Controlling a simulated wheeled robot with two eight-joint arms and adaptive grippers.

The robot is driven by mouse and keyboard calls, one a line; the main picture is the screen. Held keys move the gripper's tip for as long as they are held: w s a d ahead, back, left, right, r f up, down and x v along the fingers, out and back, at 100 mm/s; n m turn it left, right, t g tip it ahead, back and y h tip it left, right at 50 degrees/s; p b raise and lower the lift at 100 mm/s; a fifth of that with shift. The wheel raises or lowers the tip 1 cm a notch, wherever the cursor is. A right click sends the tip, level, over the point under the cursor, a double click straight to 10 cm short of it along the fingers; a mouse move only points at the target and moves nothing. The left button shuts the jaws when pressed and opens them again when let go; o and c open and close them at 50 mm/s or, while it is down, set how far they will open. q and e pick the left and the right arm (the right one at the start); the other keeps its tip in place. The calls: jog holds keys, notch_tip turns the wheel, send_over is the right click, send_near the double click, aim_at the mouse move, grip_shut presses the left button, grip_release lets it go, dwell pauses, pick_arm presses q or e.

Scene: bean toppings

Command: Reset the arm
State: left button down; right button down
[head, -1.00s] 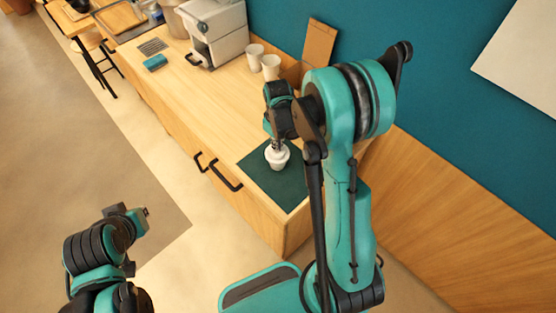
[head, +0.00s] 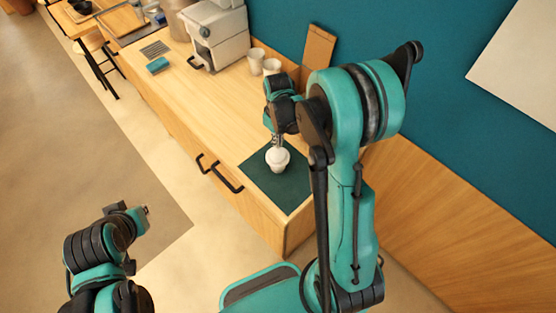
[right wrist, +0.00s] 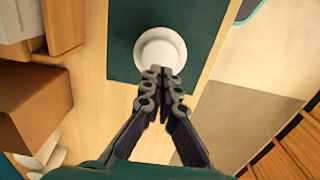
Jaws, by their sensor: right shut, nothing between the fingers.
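My right gripper (head: 277,140) is shut and empty, just above a white cup (head: 278,160) on the dark green mat (head: 282,191). In the right wrist view the closed fingertips (right wrist: 161,72) overlap the near edge of the white cup (right wrist: 160,46); I cannot tell whether they touch it. What the cup holds is not clear. My left gripper (head: 143,211) shows at the lower left, away from the counter; its fingers are too unclear to read.
The wooden counter (head: 205,108) is mostly clear beside the mat. A coffee machine (head: 218,35), two pale cups (head: 256,61) and a wooden board (head: 318,46) stand towards the back. Drawer handles (head: 227,181) stick out in front.

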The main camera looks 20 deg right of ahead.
dwell(0.3)
jog(key=shift+s+a+r+b, duration=0.15)
jog(key=shift+a+r+b, duration=0.1)
jog(key=shift+b, duration=0.2)
jog(key=s+a+m+t+b, duration=0.2)
jog(key=s+a+t+b, duration=0.1)
jog(key=s+b, duration=0.3)
jog(key=s+a+r+m+t+b, duration=0.1)
jog(key=s+a+t+b, duration=0.2)
jog(key=s+b, duration=0.4)
jog(key=shift+s+m+t, duration=0.4)
jog(key=shift+s+t, duration=0.1)
jog(key=shift+s, duration=0.4)
jog(key=shift+r, duration=0.1)
